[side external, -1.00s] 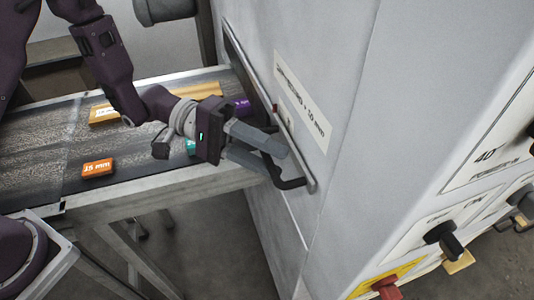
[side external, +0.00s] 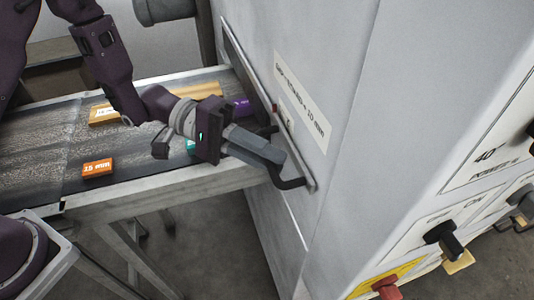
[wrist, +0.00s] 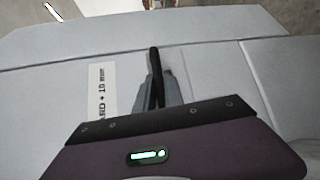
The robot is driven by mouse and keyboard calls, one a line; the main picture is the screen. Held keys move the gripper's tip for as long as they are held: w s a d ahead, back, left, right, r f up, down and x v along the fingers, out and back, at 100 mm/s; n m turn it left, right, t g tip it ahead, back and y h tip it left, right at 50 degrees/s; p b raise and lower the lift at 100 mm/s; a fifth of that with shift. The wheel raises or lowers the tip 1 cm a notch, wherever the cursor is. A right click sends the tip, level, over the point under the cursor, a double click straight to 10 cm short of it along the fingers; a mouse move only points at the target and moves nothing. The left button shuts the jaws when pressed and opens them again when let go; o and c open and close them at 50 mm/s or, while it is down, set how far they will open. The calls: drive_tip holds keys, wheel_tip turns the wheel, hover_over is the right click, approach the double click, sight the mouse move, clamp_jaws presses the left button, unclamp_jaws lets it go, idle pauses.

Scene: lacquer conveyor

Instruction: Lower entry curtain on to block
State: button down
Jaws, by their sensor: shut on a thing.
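My gripper (side external: 276,160) is shut on the black bent handle (side external: 291,184) on the side of the grey machine (side external: 345,60). In the wrist view the fingers (wrist: 156,97) pinch the handle (wrist: 154,58) from both sides. The handle sits at the lower end of a slanted slot with a scale and a small red mark (side external: 275,107). An orange block (side external: 98,168) marked 15 mm lies on the conveyor. The entry curtain itself cannot be made out.
A label (side external: 302,103) ending in "+ 10 mm" is beside the slot. A yellow-orange piece (side external: 103,114) lies further back on the conveyor (side external: 35,150). Knobs (side external: 440,233) and a red switch (side external: 387,287) are on the machine's front. The floor before the conveyor is clear.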

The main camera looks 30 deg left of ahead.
idle(0.8)
drive_tip(key=shift+f, duration=1.25)
drive_tip(key=c, duration=1.5)
unclamp_jaws()
drive_tip(key=shift+o, duration=0.2)
drive_tip(key=shift+a, duration=0.1)
drive_tip(key=a+r, duration=0.1)
drive_tip(key=a, duration=0.5)
drive_tip(key=shift+a, duration=0.4)
